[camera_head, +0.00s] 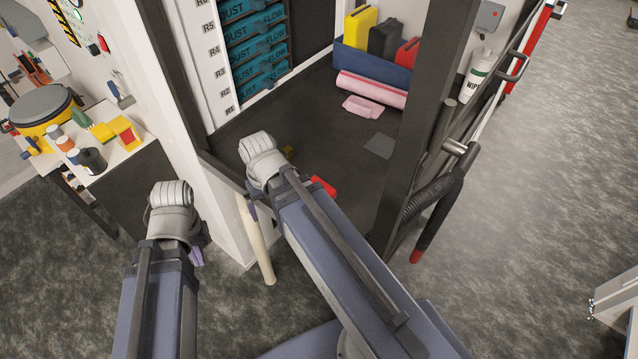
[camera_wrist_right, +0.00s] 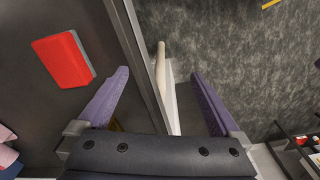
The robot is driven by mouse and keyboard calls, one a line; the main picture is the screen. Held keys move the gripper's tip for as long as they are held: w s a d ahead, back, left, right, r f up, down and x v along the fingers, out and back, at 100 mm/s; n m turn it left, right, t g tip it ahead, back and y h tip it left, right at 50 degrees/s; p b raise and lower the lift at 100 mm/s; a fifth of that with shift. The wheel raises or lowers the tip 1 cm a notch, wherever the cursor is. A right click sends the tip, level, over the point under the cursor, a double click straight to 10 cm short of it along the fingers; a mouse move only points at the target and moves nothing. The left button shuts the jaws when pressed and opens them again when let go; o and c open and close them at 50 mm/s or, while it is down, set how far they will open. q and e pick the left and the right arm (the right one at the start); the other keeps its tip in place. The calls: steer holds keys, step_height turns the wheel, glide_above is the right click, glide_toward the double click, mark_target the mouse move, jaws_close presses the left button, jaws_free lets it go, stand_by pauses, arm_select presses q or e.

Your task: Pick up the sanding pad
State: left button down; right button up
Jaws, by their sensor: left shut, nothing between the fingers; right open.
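A red block with a grey side, which looks like the sanding pad (camera_head: 323,187), lies on the dark bench floor, partly hidden by my right arm. In the right wrist view the same pad (camera_wrist_right: 63,60) lies flat, left of the fingers and apart from them. My right gripper (camera_wrist_right: 160,75) is open and empty above the bench's front edge, with that edge and a pale rod between its fingers in the picture. In the head view only a bit of its purple finger (camera_head: 251,207) shows. My left gripper (camera_head: 197,256) is shut and empty, low outside the bench at the left.
A dark post (camera_head: 420,130) stands at the bench's right front corner and a white wall (camera_head: 190,130) at its left. A pale rod (camera_head: 257,240) stands at the front edge. A grey flat square (camera_head: 380,146), a pink item (camera_head: 363,107) and a blue bin (camera_head: 372,68) are further back.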

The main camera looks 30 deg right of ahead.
steer(key=w+d+n, duration=0.1)
steer(key=d, duration=0.4)
steer(key=w+d+r+n, duration=0.1)
steer(key=d, duration=0.4)
steer(key=w+d, duration=0.1)
steer(key=d, duration=0.4)
steer(key=shift+d+r+n+g, duration=0.2)
steer(key=shift+r+n+g, duration=0.1)
steer(key=shift+r+n, duration=0.1)
steer(key=shift+d, duration=0.45)
arm_select(q)
steer(key=shift+f+b, duration=0.5)
steer(key=shift+b, duration=0.6)
arm_select(e)
steer(key=shift+f, duration=1.4)
arm_select(q)
steer(key=shift+f, duration=0.1)
arm_select(e)
steer(key=shift+f, duration=0.1)
step_height(320, 180, down, 5)
steer(key=b, duration=0.5)
arm_select(q)
step_height(320, 180, down, 5)
steer(key=shift+r, duration=0.1)
